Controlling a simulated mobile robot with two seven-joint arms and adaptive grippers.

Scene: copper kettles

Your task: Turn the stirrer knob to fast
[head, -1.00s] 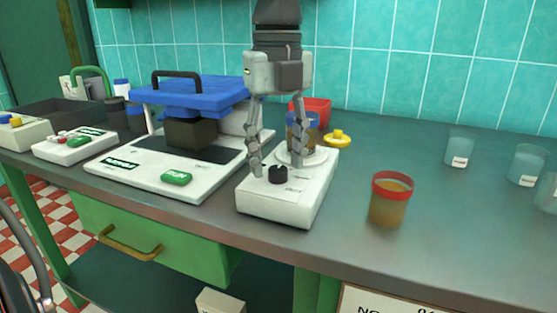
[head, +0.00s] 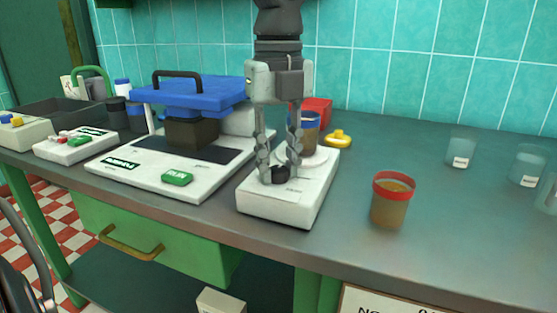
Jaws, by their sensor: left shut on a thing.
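The stirrer (head: 262,210) is a white box on the counter with a round plate on its top. Its black knob (head: 281,174) sits on the top near the front edge. My left gripper (head: 279,180) points down over the stirrer and is shut on the knob, one finger on each side. The fingers partly hide the knob, and I cannot read its setting or the marks around it. A blue-rimmed cup (head: 310,133) of brown liquid stands on the plate behind the fingers. My right gripper does not show.
A red-rimmed cup (head: 392,203) of brown liquid stands right of the stirrer. A white device with a green button (head: 177,179) and blue lid is at its left. A yellow knobbed piece (head: 340,138) lies behind. Clear beakers (head: 459,151) stand at right.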

